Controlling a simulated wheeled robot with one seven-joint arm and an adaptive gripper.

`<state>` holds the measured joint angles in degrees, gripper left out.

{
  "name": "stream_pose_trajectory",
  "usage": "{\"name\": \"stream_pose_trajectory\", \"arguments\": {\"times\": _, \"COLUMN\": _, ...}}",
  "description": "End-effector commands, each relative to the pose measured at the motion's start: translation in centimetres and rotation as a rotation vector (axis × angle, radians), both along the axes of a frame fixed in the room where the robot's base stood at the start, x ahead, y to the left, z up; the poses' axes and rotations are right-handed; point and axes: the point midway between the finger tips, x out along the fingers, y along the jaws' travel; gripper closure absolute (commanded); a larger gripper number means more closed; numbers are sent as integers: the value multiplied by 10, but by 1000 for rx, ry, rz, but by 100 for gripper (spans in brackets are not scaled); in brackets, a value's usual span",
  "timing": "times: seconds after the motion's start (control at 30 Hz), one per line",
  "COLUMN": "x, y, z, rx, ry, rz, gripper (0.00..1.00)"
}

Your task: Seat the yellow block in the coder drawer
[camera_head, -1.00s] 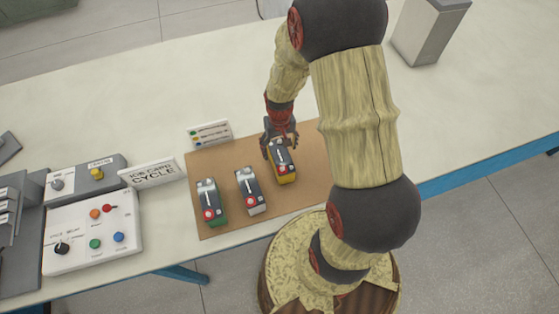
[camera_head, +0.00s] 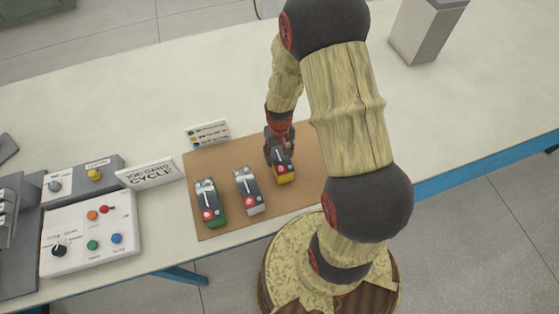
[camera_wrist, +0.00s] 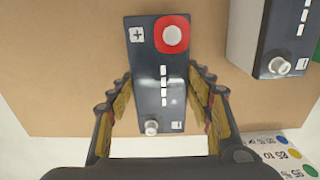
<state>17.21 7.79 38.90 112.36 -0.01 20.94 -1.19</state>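The yellow block (camera_head: 285,175) is a battery-like block with a dark top and a yellow lower end. It lies rightmost of three blocks on the brown mat. In the wrist view, its dark top (camera_wrist: 162,85) shows a red-ringed knob, a plus sign and a small metal terminal. My gripper (camera_head: 279,150) is down over its far part. In the wrist view, my gripper's fingers (camera_wrist: 162,95) stand open on both sides of the block, close to its sides; I cannot tell whether they touch. I cannot make out which part is the coder drawer.
A green block (camera_head: 211,204) and a whitish block (camera_head: 248,190) lie left on the brown mat (camera_head: 225,162). A sign (camera_head: 150,172), a small card (camera_head: 207,132), a button panel (camera_head: 92,232) and grey units (camera_head: 15,240) stand left.

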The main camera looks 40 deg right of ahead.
Motion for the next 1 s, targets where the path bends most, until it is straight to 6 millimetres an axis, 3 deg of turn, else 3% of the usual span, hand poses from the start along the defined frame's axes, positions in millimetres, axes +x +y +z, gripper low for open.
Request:
{"name": "stream_pose_trajectory", "arguments": {"times": 0.83, "x": 0, "y": 0, "z": 0, "rx": 0, "ry": 0, "rz": 0, "gripper": 99}}
{"name": "stream_pose_trajectory", "arguments": {"times": 1.0, "x": 0, "y": 0, "z": 0, "rx": 0, "ry": 0, "rz": 0, "gripper": 100}}
